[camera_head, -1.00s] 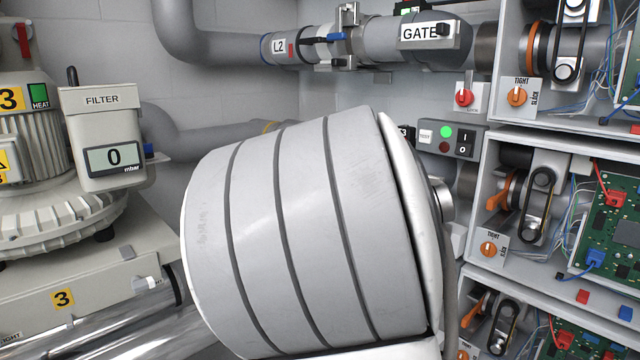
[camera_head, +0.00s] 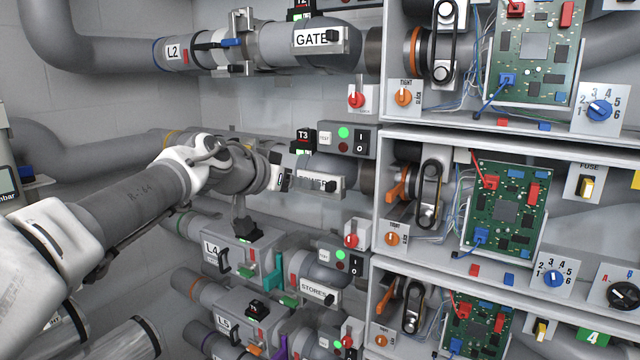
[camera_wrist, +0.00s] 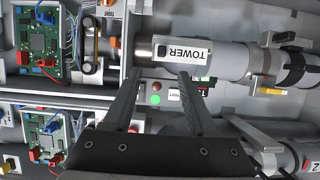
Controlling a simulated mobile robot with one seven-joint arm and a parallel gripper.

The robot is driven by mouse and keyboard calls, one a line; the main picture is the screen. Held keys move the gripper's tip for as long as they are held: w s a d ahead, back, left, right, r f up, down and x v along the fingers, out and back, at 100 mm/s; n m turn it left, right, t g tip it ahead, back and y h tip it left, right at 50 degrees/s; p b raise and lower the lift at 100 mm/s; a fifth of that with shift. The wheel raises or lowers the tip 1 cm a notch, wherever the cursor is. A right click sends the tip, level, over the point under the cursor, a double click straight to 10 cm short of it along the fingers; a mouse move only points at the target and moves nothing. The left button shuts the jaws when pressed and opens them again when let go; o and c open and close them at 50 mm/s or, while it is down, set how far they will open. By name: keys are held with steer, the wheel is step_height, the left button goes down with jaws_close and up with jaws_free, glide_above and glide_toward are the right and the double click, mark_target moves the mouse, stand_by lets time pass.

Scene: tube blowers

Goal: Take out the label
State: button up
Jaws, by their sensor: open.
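The white TOWER label (camera_wrist: 185,52) sits in a holder on a grey pipe and appears upside down in the wrist view. In the head view, the label (camera_head: 312,181) is partly hidden behind my gripper (camera_head: 284,180). In the wrist view, my gripper (camera_wrist: 160,74) is open and empty, its two dark fingers pointing toward the label and pipe. The fingertips appear just short of the label's edge; I cannot tell whether they touch. A GATE label (camera_head: 312,39) is on the pipe above, and a STORES label (camera_head: 313,291) is on the pipe below.
A switch box (camera_head: 347,138) with a green light is just above the TOWER label, and a red knob (camera_head: 351,240) is below right. Open cabinets with belts and a green circuit board (camera_head: 503,208) stand to the right. Pipes and valves crowd below my arm.

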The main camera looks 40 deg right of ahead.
mark_target(327, 185)
steer(key=shift+w+r+p+x, duration=0.15)
steer(key=shift+p+x, duration=0.15)
steer(key=shift+x, duration=2.65)
steer(key=shift+w+r+p+x, duration=0.1)
steer(key=shift+p+x, duration=0.15)
steer(key=shift+x, duration=2.7)
jaws_close()
